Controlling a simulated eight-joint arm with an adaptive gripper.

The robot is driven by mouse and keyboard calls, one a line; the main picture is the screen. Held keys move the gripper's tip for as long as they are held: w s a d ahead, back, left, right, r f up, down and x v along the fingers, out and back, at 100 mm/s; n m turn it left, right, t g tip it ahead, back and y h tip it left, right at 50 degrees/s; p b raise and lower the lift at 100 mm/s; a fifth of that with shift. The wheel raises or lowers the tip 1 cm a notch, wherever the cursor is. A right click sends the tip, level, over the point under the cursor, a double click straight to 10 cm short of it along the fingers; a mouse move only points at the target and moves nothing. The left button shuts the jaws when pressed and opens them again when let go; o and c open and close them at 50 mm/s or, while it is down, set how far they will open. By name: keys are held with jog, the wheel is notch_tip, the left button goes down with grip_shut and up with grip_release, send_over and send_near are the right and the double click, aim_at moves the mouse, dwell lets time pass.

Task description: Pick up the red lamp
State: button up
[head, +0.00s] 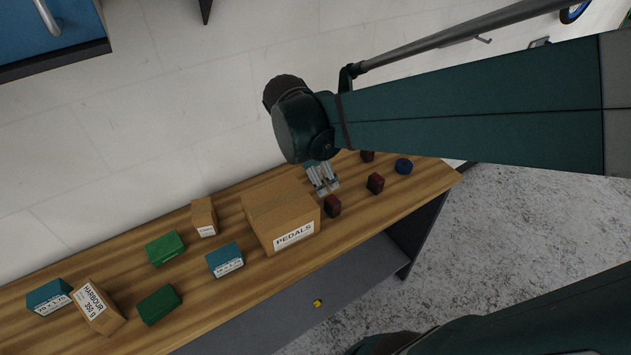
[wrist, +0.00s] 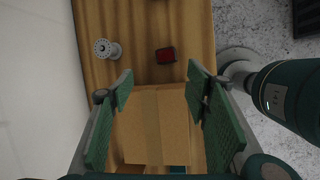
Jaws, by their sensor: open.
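Several small dark blocks with reddish faces lie on the right part of the wooden bench. The nearest red lamp (head: 332,206) is just right of the PEDALS box; others are farther right (head: 375,183) and at the back (head: 367,155). They look alike, so I cannot tell them apart firmly. The wrist view shows one dark lamp with a red face (wrist: 165,55), ahead of the fingertips. My gripper (head: 322,182) is above the bench beside the box. In the wrist view its green-padded fingers (wrist: 160,88) are apart and empty, with the box below.
The cardboard PEDALS box (head: 283,205) stands close by. A grey round-headed part (wrist: 106,48) is near the wall. Green, teal and brown boxes fill the left. The wall bounds the bench.

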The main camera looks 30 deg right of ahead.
jog(key=d+n+g+p, duration=0.1)
jog(key=d+n+p, duration=0.1)
send_near(333, 200)
jog(key=shift+w+d+f+n, duration=0.1)
jog(key=shift+d+f+n, duration=0.05)
jog(key=shift+f, duration=0.45)
jog(key=shift+w+d+f+n, duration=0.1)
jog(key=shift+f+n, duration=0.05)
jog(key=shift+f, duration=0.45)
jog(key=shift+f+h+b, duration=0.1)
jog(key=shift+h+b, duration=0.2)
jog(key=shift+x, duration=1.15)
jog(key=shift+d+f, duration=0.1)
jog(key=shift+f, duration=0.1)
jog(key=shift+b+x, duration=0.55)
jog(key=shift+x, duration=1.85)
jog(key=shift+s, duration=0.1)
